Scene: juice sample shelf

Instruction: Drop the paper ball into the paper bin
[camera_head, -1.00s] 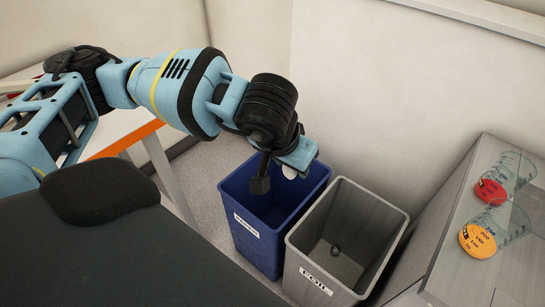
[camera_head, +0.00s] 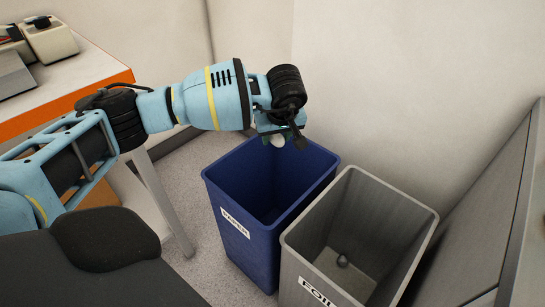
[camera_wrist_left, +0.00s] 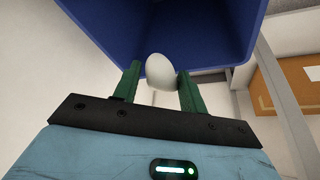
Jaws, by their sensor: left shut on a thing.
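The white paper ball (camera_head: 278,141) is held in my left gripper (camera_head: 279,137), over the far rim of the blue paper bin (camera_head: 262,235). In the left wrist view the ball (camera_wrist_left: 160,70) sits between the two green fingers of the gripper (camera_wrist_left: 158,78), with the blue bin (camera_wrist_left: 150,30) behind it. The paper bin is open at the top and carries a white label reading PAPER; what I see of its inside looks empty. My right gripper is not in view.
A table with an orange edge (camera_head: 60,105) is at the left. A grey cabinet (camera_head: 495,220) is at the right and a wall stands behind the bins.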

